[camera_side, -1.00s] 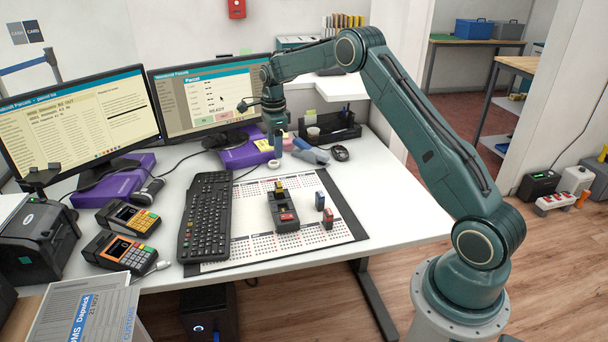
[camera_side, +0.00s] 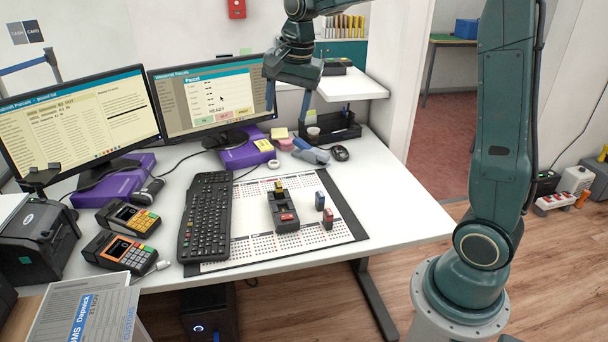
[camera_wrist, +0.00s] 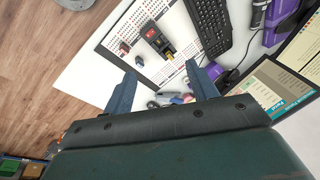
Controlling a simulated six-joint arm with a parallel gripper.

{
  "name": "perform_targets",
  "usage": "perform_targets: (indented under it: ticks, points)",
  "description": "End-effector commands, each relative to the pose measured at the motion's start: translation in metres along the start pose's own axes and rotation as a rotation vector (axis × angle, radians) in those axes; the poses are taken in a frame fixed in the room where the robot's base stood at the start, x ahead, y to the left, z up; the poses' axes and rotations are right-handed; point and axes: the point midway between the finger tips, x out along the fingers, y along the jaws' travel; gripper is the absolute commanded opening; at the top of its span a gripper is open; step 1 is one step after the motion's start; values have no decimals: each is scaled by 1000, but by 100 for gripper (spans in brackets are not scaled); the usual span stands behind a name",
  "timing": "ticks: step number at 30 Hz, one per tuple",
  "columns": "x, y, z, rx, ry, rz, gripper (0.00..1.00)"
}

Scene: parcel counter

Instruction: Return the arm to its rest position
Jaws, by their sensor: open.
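My gripper (camera_side: 288,100) is raised above the back of the desk, in front of the right monitor in the side view. Its two blue fingers are spread apart with nothing between them. In the wrist view my gripper (camera_wrist: 160,82) also shows open, with the desk well below it. My arm stands tall at the right, its upper link near vertical.
The white desk (camera_side: 405,215) holds a keyboard (camera_side: 206,215), a calendar mat (camera_side: 250,245) with a dark stamp holder (camera_side: 284,212) and two small blocks, card terminals (camera_side: 127,218) and two monitors (camera_side: 75,120). A shelf (camera_side: 350,86) stands behind the gripper.

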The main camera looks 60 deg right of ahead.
Motion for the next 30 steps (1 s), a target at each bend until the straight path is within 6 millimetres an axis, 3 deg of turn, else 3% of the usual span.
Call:
perform_targets:
  ticks: [6, 15, 23, 30]
  points:
    - [-32, 31, 36, -227, 23, -48, 58]
    - [-58, 81, 81, -538, 65, -105, 58]
    - [-66, 127, 116, -805, 113, -149, 58]
    - [-62, 170, 143, -1040, 163, -182, 58]
